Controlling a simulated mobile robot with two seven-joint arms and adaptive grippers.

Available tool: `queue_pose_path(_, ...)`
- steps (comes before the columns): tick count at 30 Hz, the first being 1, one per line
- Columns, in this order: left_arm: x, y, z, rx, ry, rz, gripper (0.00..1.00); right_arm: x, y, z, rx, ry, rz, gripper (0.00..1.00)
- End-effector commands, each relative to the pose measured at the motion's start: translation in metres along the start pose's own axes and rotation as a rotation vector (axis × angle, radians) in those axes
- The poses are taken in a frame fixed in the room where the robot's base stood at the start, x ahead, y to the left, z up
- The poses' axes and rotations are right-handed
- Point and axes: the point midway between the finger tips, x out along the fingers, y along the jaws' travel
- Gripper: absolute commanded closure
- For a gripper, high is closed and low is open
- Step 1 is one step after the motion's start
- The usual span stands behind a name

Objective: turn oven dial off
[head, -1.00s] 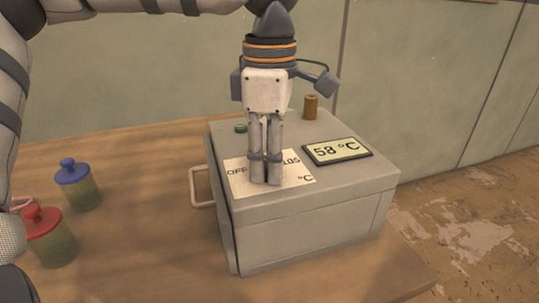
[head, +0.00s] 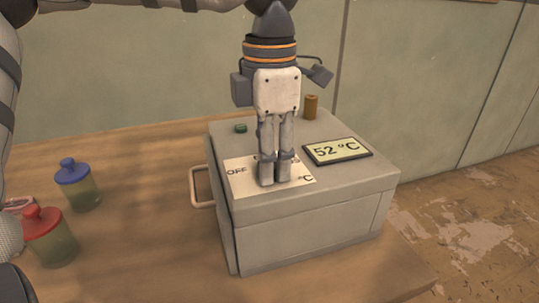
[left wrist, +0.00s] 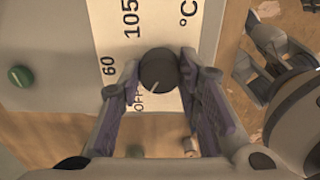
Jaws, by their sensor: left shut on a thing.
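The dial (left wrist: 158,70) is a dark round knob. It shows in the left wrist view between the fingertips of my left gripper (left wrist: 160,68), which is shut on it. Its light pointer line slants down-left towards the OFF mark. The white scale label (left wrist: 170,25) carries OFF, 60, 105 and °C. In the head view my left gripper (head: 275,181) points straight down onto the label (head: 241,185) and hides the dial. The grey oven (head: 300,235) stands on the wooden table, and its display (head: 337,151) reads 52 °C.
A green button (head: 240,128) and a brown cylinder (head: 310,106) are on the oven top. A blue-lidded jar (head: 78,185) and a red-lidded jar (head: 48,235) stand left of the oven. Part of my right gripper (left wrist: 262,62) shows at right in the left wrist view; its opening is unclear.

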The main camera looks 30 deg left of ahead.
Motion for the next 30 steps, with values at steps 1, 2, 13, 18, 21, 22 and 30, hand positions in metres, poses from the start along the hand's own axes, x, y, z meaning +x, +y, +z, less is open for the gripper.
queue_pose_path(1,0.000,0.000,0.000,-0.004,0.000,-0.001,0.96,0.000,0.000,0.000,0.000,0.000,0.000,0.60)
queue_pose_path(2,0.000,0.000,0.000,-0.004,0.001,-0.001,0.96,0.000,0.000,0.000,0.000,0.000,0.000,0.60)
queue_pose_path(13,0.000,0.000,0.000,-0.004,0.001,-0.001,0.51,0.000,0.000,0.000,0.000,0.000,0.000,0.60)
queue_pose_path(18,0.000,0.000,0.000,-0.004,0.001,0.000,0.48,0.000,0.000,0.000,0.000,0.000,0.000,0.60)
queue_pose_path(21,0.000,0.000,0.000,-0.003,0.001,0.000,0.48,0.000,0.000,0.000,0.000,0.000,0.000,0.60)
queue_pose_path(22,-0.001,0.000,0.000,-0.003,0.000,0.000,0.48,0.000,0.000,0.000,0.000,0.000,0.000,0.60)
queue_pose_path(30,-0.057,0.001,0.001,-0.006,-0.005,0.004,0.48,0.000,0.000,0.000,0.000,0.000,0.000,0.60)
